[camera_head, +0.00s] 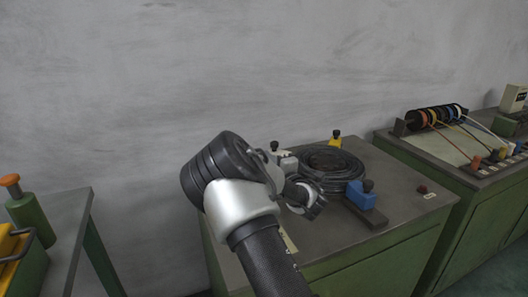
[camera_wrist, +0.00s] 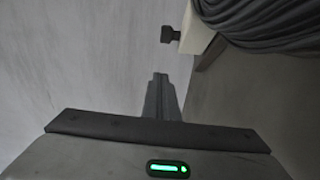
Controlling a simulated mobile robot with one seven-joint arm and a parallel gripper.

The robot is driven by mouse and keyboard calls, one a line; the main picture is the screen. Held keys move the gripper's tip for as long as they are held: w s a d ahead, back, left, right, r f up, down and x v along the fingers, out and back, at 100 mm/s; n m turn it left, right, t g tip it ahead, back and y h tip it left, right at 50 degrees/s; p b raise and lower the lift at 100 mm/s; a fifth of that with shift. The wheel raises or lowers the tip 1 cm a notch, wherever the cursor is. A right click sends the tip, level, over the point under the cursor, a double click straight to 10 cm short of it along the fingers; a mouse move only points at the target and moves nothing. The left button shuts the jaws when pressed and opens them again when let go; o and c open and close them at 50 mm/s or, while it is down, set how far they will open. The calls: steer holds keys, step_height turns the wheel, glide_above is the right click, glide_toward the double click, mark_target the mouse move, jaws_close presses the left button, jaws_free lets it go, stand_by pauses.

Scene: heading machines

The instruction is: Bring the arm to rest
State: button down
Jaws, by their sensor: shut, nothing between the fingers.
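My arm rises from the bottom of the head view, bent at a black and silver joint, and reaches over the machine table (camera_head: 408,205). Its far end is mostly hidden behind that joint in the head view. In the wrist view my gripper (camera_wrist: 160,80) shows as narrow dark fingers close together at the centre. It is shut with nothing between the fingers. A dark coil (camera_head: 330,168) lies on the table just beyond the arm; dark folds, probably the same coil, fill the top right of the wrist view.
Blue (camera_head: 361,195), yellow (camera_head: 335,141) and white (camera_head: 284,160) blocks with dark knobs surround the coil. A bench with coloured spools (camera_head: 437,117) stands right. A grey table (camera_head: 66,215) and a green bottle (camera_head: 30,215) are left. A grey wall (camera_head: 200,70) is behind.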

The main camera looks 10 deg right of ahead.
steer(key=s+d+r+m+g+h, duration=0.2)
steer(key=s+d+r+m+h, duration=0.15)
steer(key=s+m, duration=0.3)
steer(key=s+d+r+m+g+h, duration=0.25)
steer(key=s+d+m, duration=0.2)
steer(key=m, duration=0.35)
steer(key=s+a+r+m+g+y, duration=0.1)
steer(key=s+a+m+g, duration=0.2)
steer(key=s, duration=0.9)
steer(key=s+a+r+m+g, duration=0.15)
steer(key=s+a, duration=0.45)
steer(key=s, duration=0.6)
steer(key=s+a+r+m+g+y, duration=0.1)
steer(key=s+a+g, duration=0.25)
steer(key=s, duration=0.75)
step_height(320, 180, up, 21)
steer(key=p, duration=2.1)
steer(key=shift+s+a, duration=0.15)
steer(key=shift+f, duration=0.15)
